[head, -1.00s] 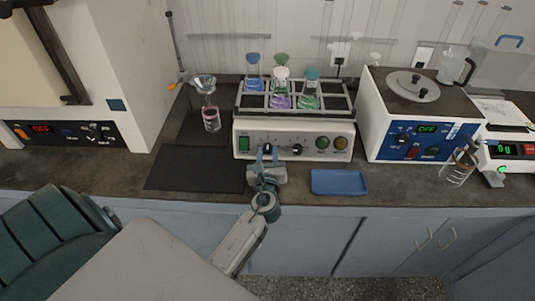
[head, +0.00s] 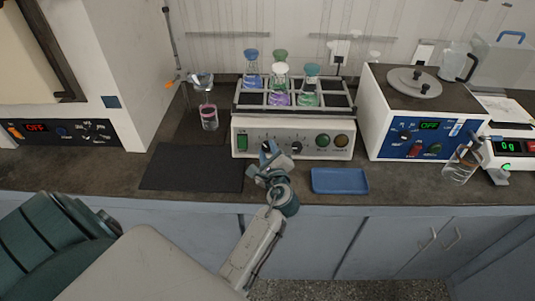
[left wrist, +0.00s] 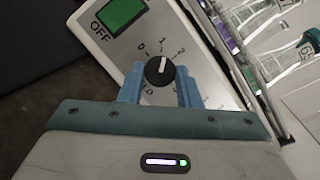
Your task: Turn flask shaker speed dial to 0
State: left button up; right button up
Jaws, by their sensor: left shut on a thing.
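The flask shaker (head: 322,143) is a white box on the bench with a rack of flasks on top. Its speed dial (left wrist: 160,71) is a black knob with a white pointer line, close up in the left wrist view. The pointer line points at about the 1 mark; the 0 mark lies to its left. My left gripper (head: 267,153) is at the left part of the shaker's front panel. Its blue fingers (left wrist: 159,82) stand on either side of the dial, shut on it. In the head view the gripper partly hides the dial. My right gripper is out of view.
A second knob (head: 297,148) is just right of the dial. A blue tray (head: 340,181) lies right of my gripper and a dark mat (head: 192,167) left of it. A white-and-blue device (head: 422,118) stands to the right. A small vessel with pink liquid (head: 209,118) stands left of the shaker.

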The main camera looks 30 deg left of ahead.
pick_arm(q)
jog(key=n+g, duration=0.1)
jog(key=n, duration=0.2)
jog(key=shift+w+r, duration=0.1)
jog(key=n+g, duration=0.1)
jog(key=n, duration=0.2)
jog(key=shift+d+r, duration=0.1)
jog(key=n+g+p, duration=0.1)
jog(key=n, duration=0.3)
jog(key=shift+r, duration=0.1)
jog(key=shift+n+g+h, duration=0.3)
jog(key=shift+n+h, duration=0.1)
jog(key=shift+n, duration=0.1)
jog(key=o, duration=1)
jog(key=shift+c, duration=0.2)
